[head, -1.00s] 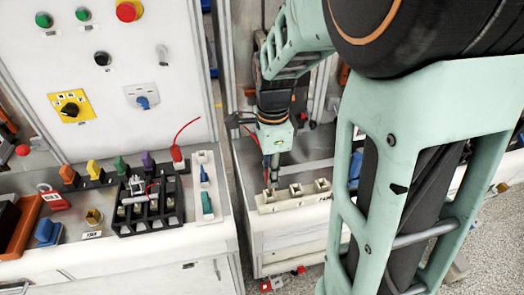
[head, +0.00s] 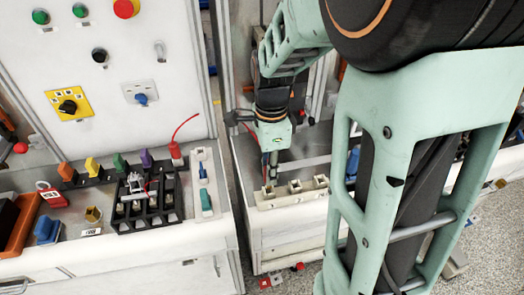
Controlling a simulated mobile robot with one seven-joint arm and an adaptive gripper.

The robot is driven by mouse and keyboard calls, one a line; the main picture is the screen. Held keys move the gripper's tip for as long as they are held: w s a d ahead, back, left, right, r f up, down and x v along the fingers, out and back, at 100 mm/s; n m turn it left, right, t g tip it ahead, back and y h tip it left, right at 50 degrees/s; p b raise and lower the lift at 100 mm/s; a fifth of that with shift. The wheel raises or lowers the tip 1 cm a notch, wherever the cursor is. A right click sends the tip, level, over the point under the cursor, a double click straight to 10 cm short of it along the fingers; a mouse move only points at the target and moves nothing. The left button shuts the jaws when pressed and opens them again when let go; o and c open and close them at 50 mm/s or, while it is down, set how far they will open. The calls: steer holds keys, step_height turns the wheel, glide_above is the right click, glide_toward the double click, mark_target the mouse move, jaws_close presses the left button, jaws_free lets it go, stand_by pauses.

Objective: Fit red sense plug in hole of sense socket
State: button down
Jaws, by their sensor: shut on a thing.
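My gripper (head: 271,175) points straight down over the left end of a cream socket block (head: 306,195) on the right-hand bench. Its fingers are closed on a slim piece that I take to be the red sense plug, with a red strip showing along the fingers' left side. The plug's tip and the leftmost opening are too small and covered to tell whether the plug is in or just above it. Two square sockets (head: 295,186) to the right show open and empty. I cannot read which is the sense socket.
The left bench holds a black rack (head: 150,210), a red piece with a red wire (head: 176,153), colored handles, a white strip (head: 203,180) and a blue block (head: 47,230). A gap separates the benches. A panel (head: 110,90) with switches stands behind. My arm hides much of the right.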

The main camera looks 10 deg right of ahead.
steer(key=shift+f+b, duration=1.3)
steer(key=shift+f, duration=0.65)
steer(key=c, duration=1.7)
jaws_free()
steer(key=shift+o, duration=0.2)
steer(key=shift+r, duration=0.15)
step_height(320, 180, up, 12)
steer(key=shift+f, duration=0.1)
steer(key=shift+d, duration=0.1)
